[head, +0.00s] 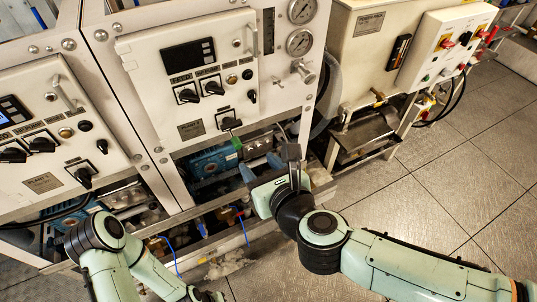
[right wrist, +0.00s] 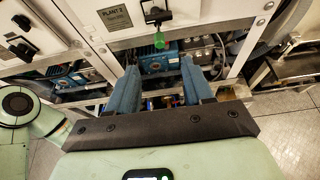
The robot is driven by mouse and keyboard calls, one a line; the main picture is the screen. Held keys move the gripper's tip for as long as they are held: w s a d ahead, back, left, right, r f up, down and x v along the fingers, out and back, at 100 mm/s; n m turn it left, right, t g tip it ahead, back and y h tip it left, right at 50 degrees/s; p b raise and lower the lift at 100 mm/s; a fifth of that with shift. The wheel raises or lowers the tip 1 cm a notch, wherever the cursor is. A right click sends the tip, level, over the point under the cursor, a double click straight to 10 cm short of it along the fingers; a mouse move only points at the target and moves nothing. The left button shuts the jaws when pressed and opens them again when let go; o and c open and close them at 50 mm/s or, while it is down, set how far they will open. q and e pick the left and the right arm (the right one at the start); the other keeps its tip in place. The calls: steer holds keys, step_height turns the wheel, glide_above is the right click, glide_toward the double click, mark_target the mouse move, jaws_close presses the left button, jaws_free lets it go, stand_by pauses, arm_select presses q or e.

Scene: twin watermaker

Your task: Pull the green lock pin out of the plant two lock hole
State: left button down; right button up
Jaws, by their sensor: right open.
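The green lock pin (head: 237,143) hangs below a black handle at the lower edge of the middle white panel (head: 215,75). In the right wrist view the green pin (right wrist: 159,40) shows under the black lock handle (right wrist: 157,14), beside a plate reading PLANT 2 (right wrist: 114,17). The lock hole itself is hidden. My right gripper (head: 262,165) is open and empty, with its blue fingers pointing at the panel, close to the pin but apart from it. In the right wrist view the pin shows beyond the gap between the fingertips (right wrist: 159,66). My left gripper is out of view.
A similar white panel (head: 45,140) with black knobs stands at the left. Blue pumps (head: 212,160) and pipes sit under the panels. A cream cabinet with a switch box (head: 445,48) stands at the right. The tiled floor (head: 440,190) is clear there.

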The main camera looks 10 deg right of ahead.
mark_target(237, 142)
steer(key=b+x, duration=0.1)
steer(key=x, duration=1.2)
steer(key=shift+a+f+b, duration=0.15)
steer(key=shift+f+b, duration=0.05)
steer(key=shift+b, duration=0.2)
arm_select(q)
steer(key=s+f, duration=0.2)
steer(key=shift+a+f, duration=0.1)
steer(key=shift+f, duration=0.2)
arm_select(e)
jaws_close()
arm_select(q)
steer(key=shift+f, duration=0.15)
arm_select(e)
steer(key=shift+s+d+r, duration=0.1)
steer(key=shift+s+d, duration=0.2)
steer(key=shift+s, duration=0.65)
steer(key=shift+s+d+r, duration=0.15)
steer(key=shift+s+d, duration=0.15)
steer(key=shift+s, duration=0.6)
steer(key=shift+s+d+r, duration=0.1)
steer(key=shift+s+d, duration=0.2)
steer(key=shift+s, duration=0.65)
steer(key=shift+f, duration=0.1)
